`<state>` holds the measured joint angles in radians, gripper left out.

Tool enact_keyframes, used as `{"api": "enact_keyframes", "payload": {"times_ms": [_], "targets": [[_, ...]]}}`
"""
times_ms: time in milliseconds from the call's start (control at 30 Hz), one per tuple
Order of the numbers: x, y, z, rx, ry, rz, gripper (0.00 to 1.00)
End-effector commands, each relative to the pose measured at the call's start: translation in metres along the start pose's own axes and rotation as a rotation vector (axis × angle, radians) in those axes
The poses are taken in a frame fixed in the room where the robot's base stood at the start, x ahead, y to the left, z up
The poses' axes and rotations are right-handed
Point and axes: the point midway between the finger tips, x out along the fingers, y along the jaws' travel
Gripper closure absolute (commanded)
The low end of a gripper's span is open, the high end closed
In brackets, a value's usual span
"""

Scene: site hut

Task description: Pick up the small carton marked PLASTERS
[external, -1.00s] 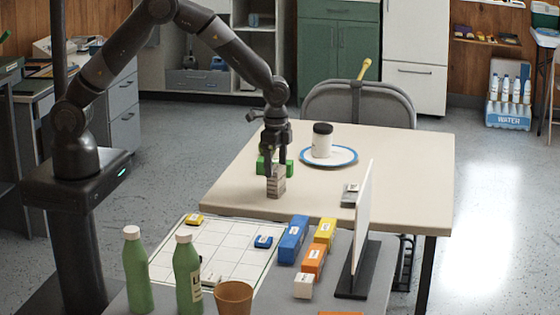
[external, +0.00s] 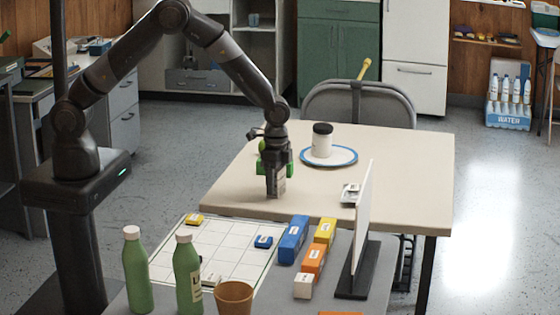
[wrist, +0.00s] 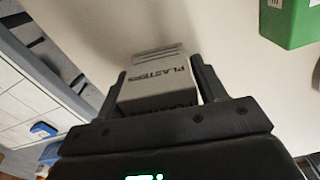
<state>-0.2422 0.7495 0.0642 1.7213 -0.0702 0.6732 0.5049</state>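The small carton marked PLASTERS (wrist: 160,78) is pale grey-white with dark lettering, seen close in the wrist view. In the external view the carton (external: 276,187) stands upright near the table's front left edge. My gripper (wrist: 160,68) points down over it, with one finger on each side of the carton. Narrow gaps seem to show between the fingers and the carton's sides, so it looks open around the carton. In the external view my gripper (external: 276,178) hides the carton's upper part.
A green box (wrist: 292,20) stands just behind the carton. A blue-rimmed plate (external: 345,160) with a dark-lidded white jar (external: 322,141) is to the right. Nearer are a white grid board (external: 222,262), coloured boxes, green bottles (external: 187,272) and an upright white panel (external: 362,220).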

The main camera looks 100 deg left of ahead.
Motion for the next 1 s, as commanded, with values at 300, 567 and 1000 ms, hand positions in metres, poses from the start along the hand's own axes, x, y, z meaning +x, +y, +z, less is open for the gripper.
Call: {"api": "enact_keyframes", "payload": {"times_ms": [300, 567, 1000], "targets": [[0.0, 0.0, 0.0, 0.0, 0.0, 0.0, 0.62], [-0.001, 0.0, 0.0, 0.0, 0.0, 0.0, 0.66], [-0.048, 0.01, 0.0, 0.004, 0.003, -0.001, 0.66]]}}
